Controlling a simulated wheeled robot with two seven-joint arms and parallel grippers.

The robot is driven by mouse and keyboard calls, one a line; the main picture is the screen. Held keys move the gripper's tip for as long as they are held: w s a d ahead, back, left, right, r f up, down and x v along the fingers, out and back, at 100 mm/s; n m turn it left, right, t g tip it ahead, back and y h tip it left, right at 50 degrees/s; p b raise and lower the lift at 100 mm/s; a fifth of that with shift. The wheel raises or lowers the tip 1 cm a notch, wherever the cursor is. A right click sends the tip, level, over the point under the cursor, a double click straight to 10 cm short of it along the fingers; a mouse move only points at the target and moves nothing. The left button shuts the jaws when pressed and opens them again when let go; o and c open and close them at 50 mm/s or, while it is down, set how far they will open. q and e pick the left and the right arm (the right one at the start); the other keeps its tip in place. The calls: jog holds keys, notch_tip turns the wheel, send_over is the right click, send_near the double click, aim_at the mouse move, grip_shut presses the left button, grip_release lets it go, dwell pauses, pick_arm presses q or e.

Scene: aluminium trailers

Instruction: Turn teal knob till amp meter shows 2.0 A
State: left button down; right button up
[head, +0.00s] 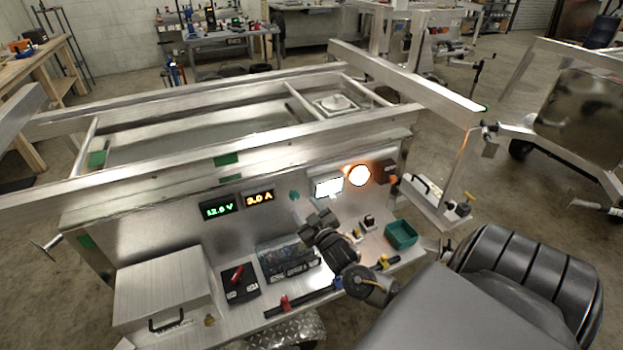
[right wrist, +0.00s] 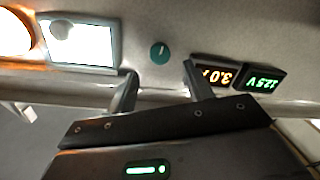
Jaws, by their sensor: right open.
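The teal knob (head: 294,196) is a small round dial on the trailer's metal front panel. In the right wrist view the knob (right wrist: 160,52) shows with a light pointer mark, centred between my fingertips and beyond them. The amp meter (head: 259,198) is left of the knob in the head view and reads 3.0 A in orange; it also shows upside down in the right wrist view (right wrist: 217,75). My right gripper (head: 318,220) is open and empty, just below and right of the knob; its fingertips (right wrist: 159,73) appear apart from it. My left gripper is out of view.
A green voltage meter (head: 219,208) sits left of the amp meter. A lit white panel (head: 328,187) and an orange lamp (head: 359,175) are right of the knob.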

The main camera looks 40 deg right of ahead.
jog(key=shift+b+v, duration=0.35)
jog(key=shift+v, duration=1.95)
jog(key=shift+d, duration=0.1)
